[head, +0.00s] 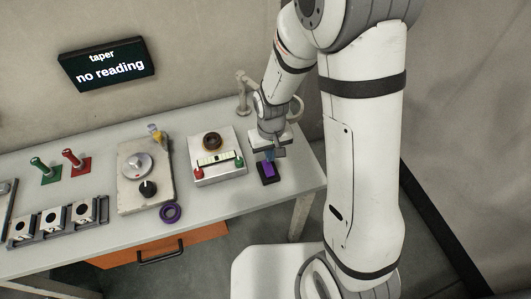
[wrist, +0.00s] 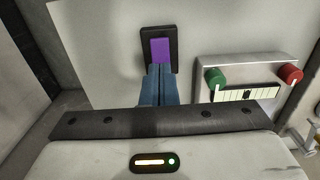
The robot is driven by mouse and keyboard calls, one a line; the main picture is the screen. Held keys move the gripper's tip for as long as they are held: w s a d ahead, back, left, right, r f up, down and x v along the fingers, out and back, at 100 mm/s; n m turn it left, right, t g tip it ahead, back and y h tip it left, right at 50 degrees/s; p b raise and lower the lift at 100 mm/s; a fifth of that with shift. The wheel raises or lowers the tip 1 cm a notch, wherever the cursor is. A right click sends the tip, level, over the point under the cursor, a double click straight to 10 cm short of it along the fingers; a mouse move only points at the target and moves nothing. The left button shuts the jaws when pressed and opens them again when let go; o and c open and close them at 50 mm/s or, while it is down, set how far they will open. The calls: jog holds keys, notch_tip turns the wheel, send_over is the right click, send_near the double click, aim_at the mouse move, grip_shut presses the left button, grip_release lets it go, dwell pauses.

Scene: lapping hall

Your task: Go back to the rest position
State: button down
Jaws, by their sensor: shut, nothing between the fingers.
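My gripper (wrist: 159,72) is shut and empty in the wrist view, its two blue fingers together. Its tips are over the near edge of a dark block with a purple top (wrist: 160,50); I cannot tell whether they touch it. In the head view my gripper (head: 270,158) is at the right end of the table, just above the same purple-topped block (head: 268,172). My arm reaches down to it from the upper right.
Left of the block stands a grey device (head: 218,178) with a red knob, a green knob and a brown ring. Further left are a plate with a dial (head: 138,166), a purple ring (head: 170,212) and a rack (head: 52,224). A wall screen (head: 108,64) reads "taper no reading".

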jog(key=shift+r, duration=0.1)
jog(key=s+d+r+m+t, duration=0.1)
jog(key=s+d+r, duration=0.3)
jog(key=r, duration=0.3)
jog(key=s+d+r+m+t, duration=0.1)
jog(key=s+d+r, duration=0.2)
jog(key=r, duration=0.5)
jog(key=s+d+r+m+t, duration=0.1)
jog(key=s+d+r, duration=0.3)
jog(key=r, duration=0.3)
jog(key=shift+s+d+r, duration=0.3)
jog(key=shift+s, duration=0.55)
